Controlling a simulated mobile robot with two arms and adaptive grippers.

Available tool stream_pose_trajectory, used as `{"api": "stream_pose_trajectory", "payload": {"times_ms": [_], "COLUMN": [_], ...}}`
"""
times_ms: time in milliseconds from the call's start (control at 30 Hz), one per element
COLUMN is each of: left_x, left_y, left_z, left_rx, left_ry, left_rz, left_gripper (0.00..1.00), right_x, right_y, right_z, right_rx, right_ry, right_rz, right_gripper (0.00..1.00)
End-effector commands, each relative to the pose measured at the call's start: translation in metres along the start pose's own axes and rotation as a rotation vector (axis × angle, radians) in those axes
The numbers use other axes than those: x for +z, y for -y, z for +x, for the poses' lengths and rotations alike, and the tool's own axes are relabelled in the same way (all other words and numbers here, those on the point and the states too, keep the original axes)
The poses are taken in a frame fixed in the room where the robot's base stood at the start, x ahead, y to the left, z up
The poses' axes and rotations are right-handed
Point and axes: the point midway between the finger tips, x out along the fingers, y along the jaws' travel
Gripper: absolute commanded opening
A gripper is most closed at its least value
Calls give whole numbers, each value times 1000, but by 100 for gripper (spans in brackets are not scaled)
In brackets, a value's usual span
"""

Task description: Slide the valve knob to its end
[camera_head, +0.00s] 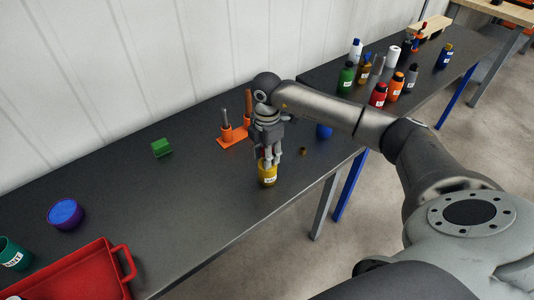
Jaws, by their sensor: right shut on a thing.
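My right gripper (267,160) points down over the dark table and is shut on the top of a yellow labelled bottle (267,177). The bottle is upright near the table's front edge. The fingers hide part of its top. I cannot make out a valve knob in this view. An orange stand (233,140) with upright pegs is behind my right gripper, partly hidden by it. My left gripper is not in view.
A green block (161,148), a purple-blue round container (65,214) and a red tray (122,246) are to the left. A blue round thing (324,131) and a small brown piece (303,152) are right of the gripper. Several bottles, one red (378,95), stand farther right.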

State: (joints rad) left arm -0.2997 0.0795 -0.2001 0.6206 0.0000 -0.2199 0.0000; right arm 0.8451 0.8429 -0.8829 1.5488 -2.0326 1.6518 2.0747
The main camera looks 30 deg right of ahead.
Motion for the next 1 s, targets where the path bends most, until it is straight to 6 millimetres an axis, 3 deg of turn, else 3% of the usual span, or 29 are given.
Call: {"api": "stream_pose_trajectory", "payload": {"times_ms": [300,600,633,800,1000], "left_x": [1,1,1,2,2], "left_y": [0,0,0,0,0], "left_z": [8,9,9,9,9], "left_rx": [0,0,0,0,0], "left_ry": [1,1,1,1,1], "left_rz": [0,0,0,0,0], "left_gripper": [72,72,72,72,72], "right_x": [-1,-2,-2,-3,-3], "right_y": [3,3,3,3,4], "right_z": [17,19,19,20,19], "right_rx": [-9,-11,-11,-11,-13], "right_ry": [1,-2,-3,-4,-3], "right_rz": [-1,-1,-1,-2,-3], "right_gripper": [9,9,35,56,56]}}
